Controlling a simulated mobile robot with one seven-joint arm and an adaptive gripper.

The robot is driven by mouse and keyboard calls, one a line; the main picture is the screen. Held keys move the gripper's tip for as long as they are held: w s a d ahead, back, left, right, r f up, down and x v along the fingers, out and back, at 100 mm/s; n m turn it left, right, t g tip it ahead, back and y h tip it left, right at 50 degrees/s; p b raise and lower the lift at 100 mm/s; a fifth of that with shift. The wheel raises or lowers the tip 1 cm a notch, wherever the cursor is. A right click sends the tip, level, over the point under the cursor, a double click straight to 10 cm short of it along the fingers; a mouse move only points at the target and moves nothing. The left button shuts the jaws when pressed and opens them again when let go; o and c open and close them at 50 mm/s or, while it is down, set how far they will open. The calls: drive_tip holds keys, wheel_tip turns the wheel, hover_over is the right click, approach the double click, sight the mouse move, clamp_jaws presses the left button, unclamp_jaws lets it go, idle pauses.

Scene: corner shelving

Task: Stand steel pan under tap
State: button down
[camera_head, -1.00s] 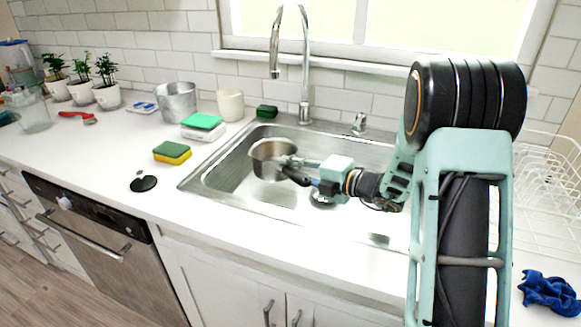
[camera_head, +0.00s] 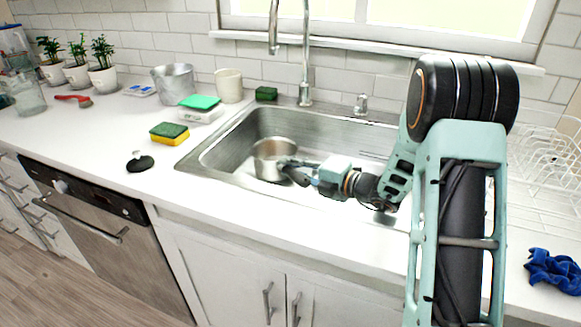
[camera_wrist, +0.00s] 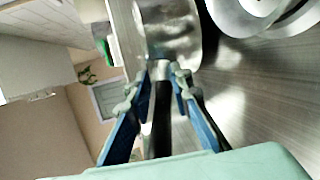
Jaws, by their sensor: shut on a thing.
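The steel pan (camera_head: 270,158) is upright inside the sink basin (camera_head: 222,152), toward its left side. My gripper (camera_head: 300,172) is at the pan's right side, shut on its handle, which the fingers mostly hide. In the wrist view the pan (camera_wrist: 172,35) lies just beyond the fingertips, and the gripper (camera_wrist: 162,75) has its two blue-sided fingers on either side of the dark handle. The chrome tap (camera_head: 306,60) rises behind the sink, its spout end above and behind the pan. I cannot tell whether the pan's base touches the basin floor.
A yellow-green sponge (camera_head: 169,134) and a black sink stopper (camera_head: 140,162) lie left of the sink. A metal pot (camera_head: 174,83), a cream cup (camera_head: 229,86) and a green sponge (camera_head: 266,93) stand behind. A wire rack (camera_head: 545,175) and blue cloth (camera_head: 553,271) are at right.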

drive_tip(key=shift+f, duration=0.3)
drive_tip(key=c, duration=1.7)
unclamp_jaws()
drive_tip(key=shift+o, duration=0.2)
drive_tip(key=shift+f, duration=0.1)
